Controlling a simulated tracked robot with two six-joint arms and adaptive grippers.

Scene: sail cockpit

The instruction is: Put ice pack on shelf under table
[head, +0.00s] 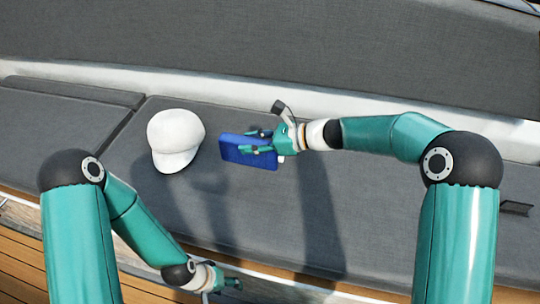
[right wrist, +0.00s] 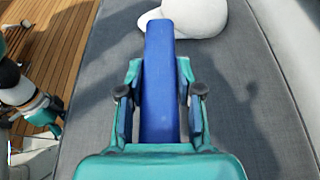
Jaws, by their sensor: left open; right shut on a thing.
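The blue ice pack (head: 243,153) is in my right gripper (head: 258,142), which is shut on it above the grey bench cushion. In the right wrist view the ice pack (right wrist: 159,65) stands out between the two fingers of my right gripper (right wrist: 160,97), its far end toward the white cap. My left gripper (head: 230,284) is low in the head view, near the front edge of the bench, open and empty. I cannot make out the table or its shelf in either view.
A white cap (head: 175,141) lies on the grey bench cushion (head: 380,200), left of the ice pack. A grey backrest (head: 300,50) runs behind. Wooden deck planks (head: 60,262) show at lower left. The cushion right of the cap is clear.

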